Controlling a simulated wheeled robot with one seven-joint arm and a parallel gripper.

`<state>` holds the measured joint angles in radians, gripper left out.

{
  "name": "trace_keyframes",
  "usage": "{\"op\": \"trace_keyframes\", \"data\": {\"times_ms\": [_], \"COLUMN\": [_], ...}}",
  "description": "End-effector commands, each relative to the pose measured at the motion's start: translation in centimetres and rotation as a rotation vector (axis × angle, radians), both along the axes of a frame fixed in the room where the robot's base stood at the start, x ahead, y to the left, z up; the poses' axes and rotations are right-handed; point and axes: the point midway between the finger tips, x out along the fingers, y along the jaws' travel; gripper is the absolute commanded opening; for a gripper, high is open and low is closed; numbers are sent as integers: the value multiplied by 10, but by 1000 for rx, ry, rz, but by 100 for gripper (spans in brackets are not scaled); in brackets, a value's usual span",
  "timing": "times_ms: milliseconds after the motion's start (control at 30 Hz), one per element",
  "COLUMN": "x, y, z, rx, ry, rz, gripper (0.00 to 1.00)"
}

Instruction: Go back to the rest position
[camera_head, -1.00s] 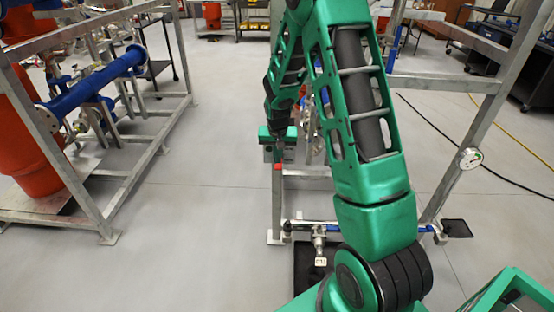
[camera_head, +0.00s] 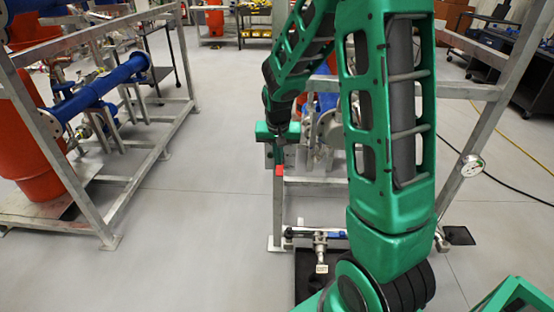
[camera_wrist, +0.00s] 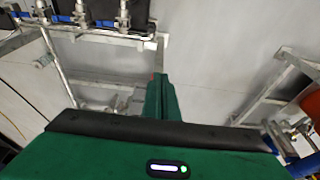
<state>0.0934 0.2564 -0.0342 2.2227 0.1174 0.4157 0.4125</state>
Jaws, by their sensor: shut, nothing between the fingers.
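My gripper (camera_head: 279,160) hangs at the end of my green arm in the head view, pointing down in front of the metal frame's left post. Its fingers are together and hold nothing. In the wrist view the green fingers (camera_wrist: 160,95) stick out as one closed block, over the floor and the lower rails of a frame. A small red patch shows at their tip; I cannot tell whether it belongs to the gripper or the post behind.
A pipe skid (camera_head: 122,190) with blue pipe and an orange vessel stands at the left. A metal frame (camera_head: 488,100) with a gauge (camera_head: 472,165) stands at the right, partly hidden by my arm. A black tray (camera_head: 308,265) lies low in the middle. Grey floor between the frames is clear.

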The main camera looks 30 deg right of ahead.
Motion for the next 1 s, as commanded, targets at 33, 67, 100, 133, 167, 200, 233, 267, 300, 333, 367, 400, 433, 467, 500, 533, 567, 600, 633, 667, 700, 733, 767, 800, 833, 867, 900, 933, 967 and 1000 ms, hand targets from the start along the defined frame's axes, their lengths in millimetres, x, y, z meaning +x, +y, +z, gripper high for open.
{"op": "trace_keyframes", "data": {"times_ms": [33,67,100,133,167,200,233,267,300,333,367,400,433,467,500,533,567,600,633,667,700,733,767,800,833,867,900,933,967,1000], "x": [-3,-4,-5,-6,-7,-7,-8,-8,-8,-8,-8,-8,-8,-8,-8,-8,-8,-8,-8,-8,-8,-8,-9,-10,-13,-17,-24,-30,-38,-51], "y": [2,3,4,5,5,5,6,6,6,6,6,6,6,6,6,5,5,5,5,5,5,5,5,4,3,1,-2,-5,-8,-12], "z": [3,4,6,7,7,8,8,8,8,8,8,8,8,8,8,8,8,8,8,8,8,8,8,10,12,15,20,25,31,38], "rx": [1,0,0,0,0,0,-1,0,0,0,0,0,0,0,0,0,0,0,0,0,0,0,0,-1,-1,-3,-4,-6,-6,-8], "ry": [0,-1,-1,-1,-1,-1,-1,0,0,0,0,0,0,0,0,0,0,0,0,0,0,0,0,2,3,7,11,16,22,32], "rz": [1,1,1,1,1,1,1,1,1,1,1,1,1,1,1,1,1,0,0,1,0,0,0,-1,-1,-2,-2,-3,-4,-4], "gripper": [0,0,0,0,0,0,0,0,0,0,0,0,0,0,0,0,0,0,0,0,0,0,0,0,0,0,0,0,0,0]}}
